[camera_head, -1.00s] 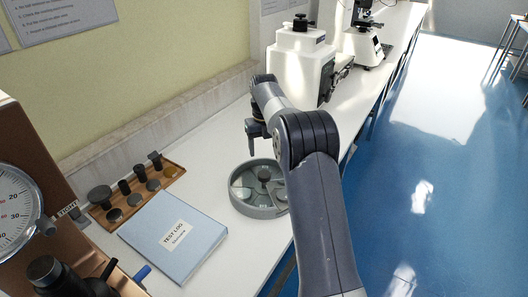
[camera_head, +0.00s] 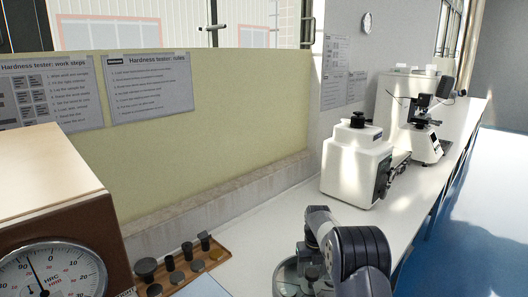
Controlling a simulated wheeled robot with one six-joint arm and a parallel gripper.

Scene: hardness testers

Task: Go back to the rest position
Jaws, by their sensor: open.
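My grey arm (camera_head: 362,250) rises from the bottom edge, right of centre, and bends over the white bench. My gripper (camera_head: 308,242) hangs at its end, small and dark, partly covered by the arm. It is open, and I see nothing held in it. It is above or just behind the round grey dish (camera_head: 284,281); the exact height is hard to tell. The dish is cut off by the bottom edge and partly hidden by my arm.
A brown hardness tester with a dial (camera_head: 52,272) stands at lower left. A wooden tray (camera_head: 217,259) holds several dark pieces. A white tester (camera_head: 352,168) and a microscope (camera_head: 424,130) stand further along the bench. Blue floor (camera_head: 465,230) lies open at right.

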